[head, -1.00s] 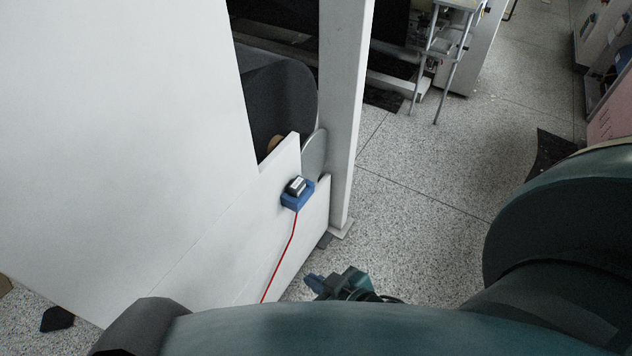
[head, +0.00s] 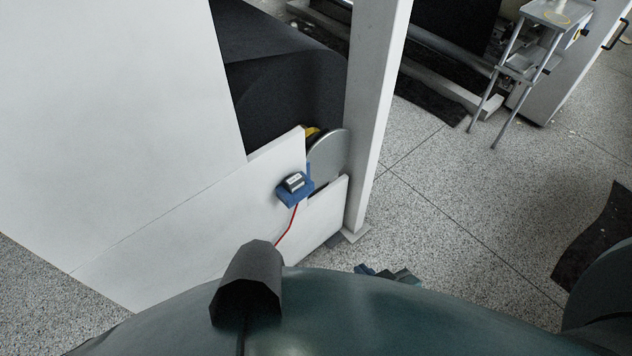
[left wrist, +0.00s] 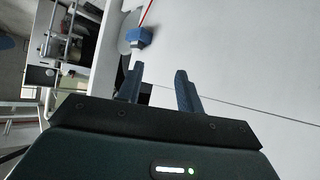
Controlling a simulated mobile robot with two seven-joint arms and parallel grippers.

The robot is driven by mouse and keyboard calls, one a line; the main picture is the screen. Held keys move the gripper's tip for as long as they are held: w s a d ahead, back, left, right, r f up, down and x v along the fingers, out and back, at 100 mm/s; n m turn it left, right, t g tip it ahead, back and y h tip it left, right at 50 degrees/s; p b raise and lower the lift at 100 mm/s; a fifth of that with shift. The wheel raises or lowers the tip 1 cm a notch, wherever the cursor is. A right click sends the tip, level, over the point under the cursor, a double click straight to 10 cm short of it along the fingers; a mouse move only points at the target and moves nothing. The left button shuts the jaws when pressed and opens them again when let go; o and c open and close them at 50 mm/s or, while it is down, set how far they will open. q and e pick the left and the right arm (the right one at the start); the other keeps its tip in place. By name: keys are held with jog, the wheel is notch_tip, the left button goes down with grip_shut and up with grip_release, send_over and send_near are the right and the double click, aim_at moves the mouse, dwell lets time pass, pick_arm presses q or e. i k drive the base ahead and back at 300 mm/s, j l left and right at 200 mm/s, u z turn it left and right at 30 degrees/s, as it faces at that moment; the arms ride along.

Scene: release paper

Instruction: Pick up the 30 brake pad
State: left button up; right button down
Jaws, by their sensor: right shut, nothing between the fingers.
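A small blue block with a dark, pale-labelled top (head: 294,187) sits on the white panel (head: 150,245) in the head view, with a red line hanging from it. I cannot read a number on it, so I cannot tell if it is the 30 brake pad. It also shows in the left wrist view (left wrist: 140,37), beyond the left finger. My left gripper (left wrist: 159,70) is open and empty, its fingers apart, short of the block. My right gripper (head: 388,274) is shut and empty, low in the head view, partly hidden behind my arm.
A grey disc (head: 328,160) and a large dark roll (head: 285,85) lie behind the panel. A white upright post (head: 375,120) stands to their right. A metal stand (head: 525,65) is at the upper right. Speckled floor (head: 450,210) is open to the right, with a dark mat (head: 600,240).

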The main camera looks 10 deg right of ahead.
aim_at(296, 180)
jog(key=l, duration=1.1)
jog(key=i+l, duration=0.45)
jog(key=l, duration=0.2)
